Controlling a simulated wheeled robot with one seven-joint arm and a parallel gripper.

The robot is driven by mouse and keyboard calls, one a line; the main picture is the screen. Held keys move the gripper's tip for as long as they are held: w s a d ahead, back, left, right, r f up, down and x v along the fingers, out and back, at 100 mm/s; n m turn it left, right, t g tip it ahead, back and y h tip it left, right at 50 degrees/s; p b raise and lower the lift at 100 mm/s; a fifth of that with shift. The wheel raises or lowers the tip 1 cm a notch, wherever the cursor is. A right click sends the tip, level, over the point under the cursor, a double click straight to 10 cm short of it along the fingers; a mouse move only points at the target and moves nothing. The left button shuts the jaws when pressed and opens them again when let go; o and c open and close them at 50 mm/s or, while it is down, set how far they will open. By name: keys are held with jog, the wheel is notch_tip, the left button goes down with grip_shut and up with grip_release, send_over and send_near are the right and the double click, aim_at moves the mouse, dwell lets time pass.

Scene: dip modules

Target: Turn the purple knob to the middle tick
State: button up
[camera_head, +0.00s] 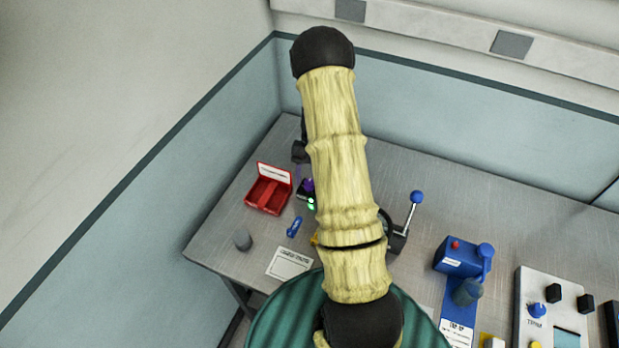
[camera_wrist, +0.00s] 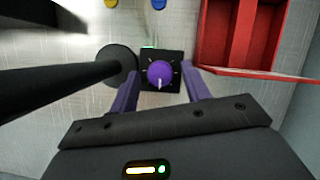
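The purple knob (camera_wrist: 160,74) sits on a small black square panel (camera_wrist: 176,56) with light tick marks around it. In the wrist view its white pointer line points toward the bottom of the picture. My gripper (camera_wrist: 158,78) is open, with one purple finger on the left of the knob and one on the right. Both fingers look apart from the knob; I cannot tell their height above it. In the head view the knob (camera_head: 308,185) shows small beside my arm, which hides most of my gripper.
A red open box (camera_head: 268,192) stands left of the knob. A dark round-based post (camera_wrist: 116,64) stands close by it. Blue clip-like piece (camera_head: 294,227), grey cylinder (camera_head: 242,239) and paper card (camera_head: 289,262) lie nearer. A blue-knobbed lever (camera_head: 416,198) stands right of my arm.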

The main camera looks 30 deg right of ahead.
dwell(0.3)
jog(key=b+v, duration=0.2)
jog(key=v, duration=1.5)
jog(key=shift+r+b, duration=0.15)
jog(key=shift+b, duration=0.2)
jog(key=shift+w+d, duration=0.1)
